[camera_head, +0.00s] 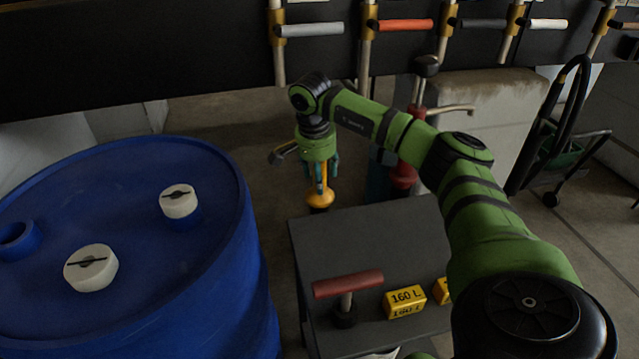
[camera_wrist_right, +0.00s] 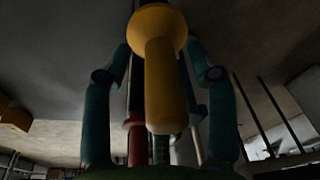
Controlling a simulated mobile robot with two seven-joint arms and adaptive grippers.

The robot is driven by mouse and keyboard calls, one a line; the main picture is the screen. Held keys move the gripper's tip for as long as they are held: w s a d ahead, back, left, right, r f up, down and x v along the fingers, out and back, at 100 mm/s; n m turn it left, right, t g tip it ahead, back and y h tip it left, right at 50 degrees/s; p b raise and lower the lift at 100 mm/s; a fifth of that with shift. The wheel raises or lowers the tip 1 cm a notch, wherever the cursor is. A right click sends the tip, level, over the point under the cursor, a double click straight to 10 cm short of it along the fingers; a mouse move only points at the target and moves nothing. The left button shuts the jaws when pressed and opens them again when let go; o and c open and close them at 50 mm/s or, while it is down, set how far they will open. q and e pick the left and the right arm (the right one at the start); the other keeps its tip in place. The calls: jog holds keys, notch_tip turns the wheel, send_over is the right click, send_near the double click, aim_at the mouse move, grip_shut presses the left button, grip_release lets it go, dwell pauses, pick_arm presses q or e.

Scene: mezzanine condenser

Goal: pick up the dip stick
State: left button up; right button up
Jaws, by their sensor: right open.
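A yellow handle with a round collar, apparently the dip stick (camera_head: 320,199), stands beyond the back left corner of the grey table in the head view. My right gripper (camera_head: 318,180) points down over it. In the right wrist view, the yellow handle (camera_wrist_right: 165,85) lies between my two teal fingers (camera_wrist_right: 160,62), with visible gaps on both sides. The gripper is open and not closed on it. Whatever is below the collar is hidden. My left gripper is not in view.
A large blue drum (camera_head: 130,250) with white caps fills the left. The grey table (camera_head: 360,235) holds a red T-handled tool (camera_head: 347,284) and yellow "160 L" blocks (camera_head: 404,301). A red-and-black pump (camera_head: 405,172) stands close right of the gripper. A rack with coloured handles (camera_head: 405,25) runs behind.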

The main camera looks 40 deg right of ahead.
jog(key=shift+w+d+f, duration=0.1)
jog(key=shift+f, duration=0.8)
grip_shut()
